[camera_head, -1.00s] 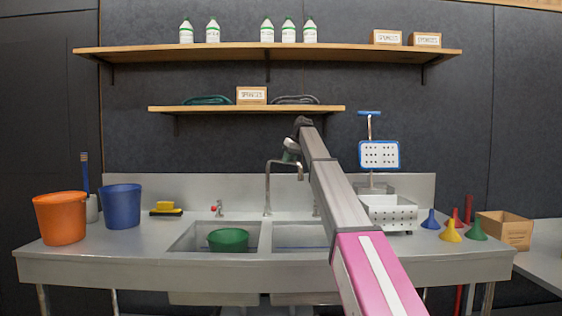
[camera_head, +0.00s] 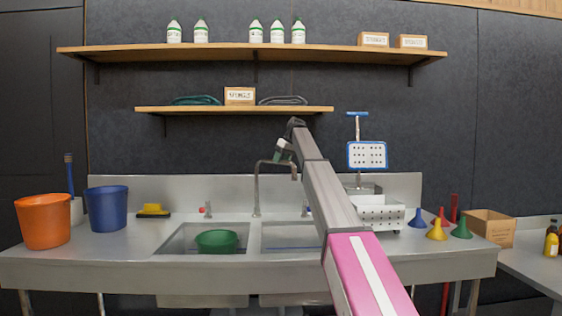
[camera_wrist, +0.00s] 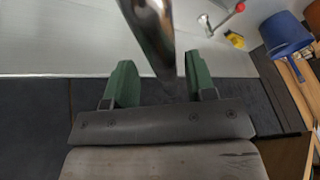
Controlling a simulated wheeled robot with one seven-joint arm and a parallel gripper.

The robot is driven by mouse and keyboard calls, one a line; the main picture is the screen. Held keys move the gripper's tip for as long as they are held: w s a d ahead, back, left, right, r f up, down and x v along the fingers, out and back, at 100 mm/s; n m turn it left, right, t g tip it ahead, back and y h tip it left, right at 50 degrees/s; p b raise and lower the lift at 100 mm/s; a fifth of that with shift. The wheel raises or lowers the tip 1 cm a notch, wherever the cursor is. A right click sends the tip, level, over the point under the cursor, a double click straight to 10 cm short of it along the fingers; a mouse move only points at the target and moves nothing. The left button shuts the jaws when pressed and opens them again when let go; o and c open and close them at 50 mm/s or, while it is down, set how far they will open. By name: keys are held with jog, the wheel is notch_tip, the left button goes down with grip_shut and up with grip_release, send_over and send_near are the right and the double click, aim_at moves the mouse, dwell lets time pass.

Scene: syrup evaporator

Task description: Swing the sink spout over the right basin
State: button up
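The sink spout (camera_head: 276,162) is a grey metal pipe that rises between the two basins, bends right and turns down. Its outlet end appears over the right basin (camera_head: 290,231) in the head view. The left basin (camera_head: 168,243) holds a green bowl (camera_head: 217,241). My gripper (camera_head: 284,150) is at the spout's upper arm. In the wrist view my gripper (camera_wrist: 160,80) has two green fingers spread apart. The shiny spout (camera_wrist: 150,30) comes down from the top between them, with gaps on both sides. Contact with a finger cannot be told.
Two tap handles, the left one red-topped (camera_head: 206,210), flank the spout. A blue bucket (camera_head: 107,208) and an orange bucket (camera_head: 43,221) stand left. The lower shelf (camera_head: 234,108) hangs above my gripper.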

jog(key=v, duration=1)
jog(key=shift+d+r, duration=0.15)
jog(key=shift+r, duration=0.15)
jog(key=shift+s, duration=0.1)
